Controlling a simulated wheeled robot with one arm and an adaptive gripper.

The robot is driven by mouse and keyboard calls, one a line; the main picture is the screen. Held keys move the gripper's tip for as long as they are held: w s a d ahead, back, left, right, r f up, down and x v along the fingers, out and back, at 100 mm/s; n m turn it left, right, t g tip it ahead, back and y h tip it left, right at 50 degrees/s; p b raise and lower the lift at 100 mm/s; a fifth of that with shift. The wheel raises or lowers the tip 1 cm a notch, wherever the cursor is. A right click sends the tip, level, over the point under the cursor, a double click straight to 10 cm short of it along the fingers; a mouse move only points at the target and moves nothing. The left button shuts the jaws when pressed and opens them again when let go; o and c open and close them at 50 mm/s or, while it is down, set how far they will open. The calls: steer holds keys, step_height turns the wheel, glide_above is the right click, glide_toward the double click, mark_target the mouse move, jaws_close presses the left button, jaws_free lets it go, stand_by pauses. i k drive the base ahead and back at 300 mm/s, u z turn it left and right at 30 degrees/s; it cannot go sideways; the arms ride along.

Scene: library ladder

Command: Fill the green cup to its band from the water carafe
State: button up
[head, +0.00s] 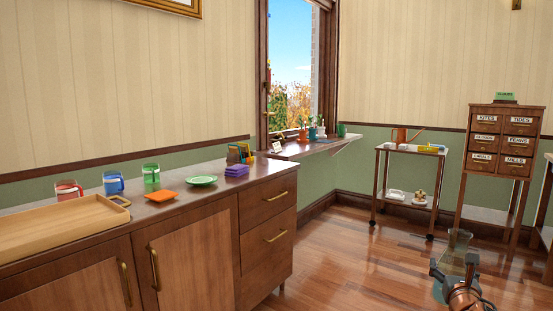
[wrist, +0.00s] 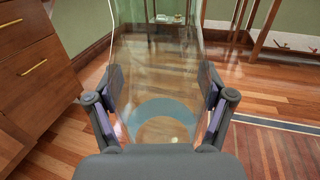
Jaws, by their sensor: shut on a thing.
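The green cup (head: 151,178) stands on the wooden sideboard, right of a blue cup (head: 113,184) and a red cup (head: 68,190). Each cup is see-through with a pale band. The clear glass carafe (head: 459,242) is in my gripper (head: 456,275) at the lower right of the head view, over the floor and apart from the sideboard. In the wrist view my gripper (wrist: 160,110) is shut on the carafe (wrist: 155,60), a finger pad on each side. A bluish ring shows low in the glass; I cannot tell the water level.
On the sideboard (head: 165,208) are a wooden tray (head: 50,238), an orange dish (head: 161,196), a green plate (head: 202,181) and purple items (head: 237,171). A trolley (head: 379,185) and a drawer cabinet (head: 503,140) stand at right. Open floor (head: 355,265) lies between.

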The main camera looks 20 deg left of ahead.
mark_target(150, 171)
steer(key=z, duration=0.05)
steer(key=i, duration=0.45)
steer(key=u, duration=2.55)
